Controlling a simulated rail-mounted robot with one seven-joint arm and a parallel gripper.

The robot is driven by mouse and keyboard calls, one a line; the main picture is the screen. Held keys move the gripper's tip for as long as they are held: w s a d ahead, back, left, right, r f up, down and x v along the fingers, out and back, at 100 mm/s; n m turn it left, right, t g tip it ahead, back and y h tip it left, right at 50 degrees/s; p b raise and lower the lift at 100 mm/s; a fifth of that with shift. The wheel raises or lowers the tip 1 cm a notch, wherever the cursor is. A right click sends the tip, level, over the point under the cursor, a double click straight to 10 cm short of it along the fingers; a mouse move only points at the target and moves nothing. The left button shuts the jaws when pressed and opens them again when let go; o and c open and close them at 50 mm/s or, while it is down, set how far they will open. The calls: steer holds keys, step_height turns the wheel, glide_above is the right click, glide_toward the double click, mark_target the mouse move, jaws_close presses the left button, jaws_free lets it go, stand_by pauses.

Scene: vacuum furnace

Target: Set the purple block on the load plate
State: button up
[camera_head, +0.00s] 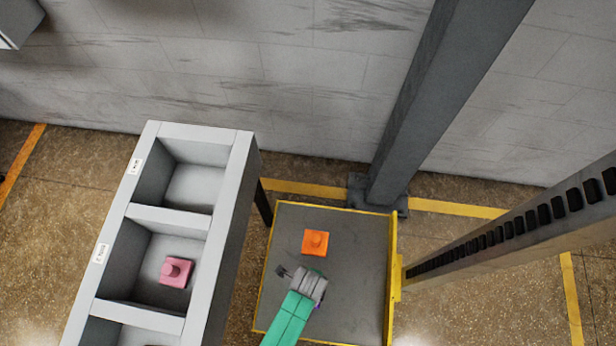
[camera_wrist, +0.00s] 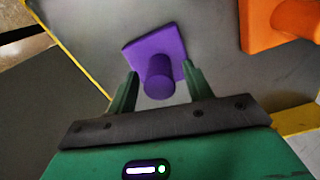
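The purple block (camera_wrist: 157,50) has a square base and a round knob. It shows in the wrist view against the grey load plate (camera_wrist: 95,30) and appears to rest flat on it. My gripper (camera_wrist: 160,74) has its two green fingers on either side of the knob, with a visible gap on both sides, so it is open. In the head view the load plate (camera_head: 350,270) is grey with yellow edges. My gripper (camera_head: 302,284) is over its middle there and hides nearly all of the purple block.
An orange block (camera_head: 315,242) sits on the plate behind my gripper, and also shows in the wrist view (camera_wrist: 275,22). A grey rack (camera_head: 168,217) stands left, with a pink block (camera_head: 176,271) in one compartment. A dark post (camera_head: 430,110) rises behind the plate.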

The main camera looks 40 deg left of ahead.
step_height(320, 180, up, 12)
steer(key=p, duration=1.2)
steer(key=shift+r, duration=0.2)
